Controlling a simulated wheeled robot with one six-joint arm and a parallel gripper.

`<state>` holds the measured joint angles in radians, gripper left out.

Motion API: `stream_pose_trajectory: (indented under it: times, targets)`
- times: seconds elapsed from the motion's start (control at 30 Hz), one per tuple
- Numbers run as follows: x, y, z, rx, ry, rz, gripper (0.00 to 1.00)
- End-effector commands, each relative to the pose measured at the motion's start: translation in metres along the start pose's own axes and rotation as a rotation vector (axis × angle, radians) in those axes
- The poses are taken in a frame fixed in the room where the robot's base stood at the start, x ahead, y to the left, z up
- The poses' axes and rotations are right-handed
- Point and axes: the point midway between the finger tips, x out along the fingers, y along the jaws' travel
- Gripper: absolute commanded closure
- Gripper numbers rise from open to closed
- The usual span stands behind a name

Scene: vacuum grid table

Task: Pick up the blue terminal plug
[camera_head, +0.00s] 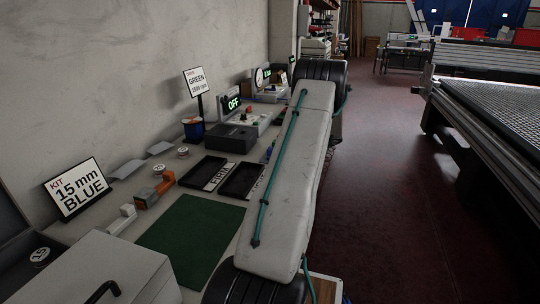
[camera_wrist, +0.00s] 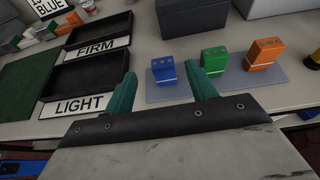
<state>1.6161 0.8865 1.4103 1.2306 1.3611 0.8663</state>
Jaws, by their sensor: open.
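The blue terminal plug (camera_wrist: 165,72) stands upright on a grey pad (camera_wrist: 205,89) in the wrist view, the leftmost of three plugs. It has small dark holes on top and a pale stripe low on its front. My gripper (camera_wrist: 160,70) is open, its two teal fingers spread and nothing held. The plug appears in the gap between the fingers, nearer the right finger, and seems to stand beyond the fingertips. I see no contact. In the head view my pale arm hides the gripper, and I cannot make out the blue plug.
A green plug (camera_wrist: 214,60) stands close behind the right finger, and an orange plug (camera_wrist: 264,53) farther right. Black trays labelled LIGHT (camera_wrist: 88,77) and FIRM (camera_wrist: 100,30) lie to the left. A dark grey box (camera_wrist: 195,17) stands behind the plugs. A sign (camera_head: 77,189) reads 15 mm BLUE.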

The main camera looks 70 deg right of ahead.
Motion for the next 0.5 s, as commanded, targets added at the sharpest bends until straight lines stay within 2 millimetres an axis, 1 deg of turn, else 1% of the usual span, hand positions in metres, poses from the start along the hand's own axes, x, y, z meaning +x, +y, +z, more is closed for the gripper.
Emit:
stream_pose_trajectory:
  times: [0.03, 0.07, 0.13, 0.3, 0.43, 0.5]
  targets:
    - [-0.008, -0.003, -0.005, 0.006, 0.000, -0.011, 0.44]
    - [-0.010, -0.004, -0.007, 0.008, 0.000, -0.016, 0.44]
    - [-0.009, -0.005, -0.009, 0.010, 0.000, -0.020, 0.44]
    - [0.010, -0.005, -0.009, 0.011, 0.001, -0.018, 0.44]
    - [0.021, -0.004, -0.008, 0.010, 0.001, -0.018, 0.44]
    - [0.030, -0.003, -0.007, 0.010, 0.001, -0.018, 0.44]
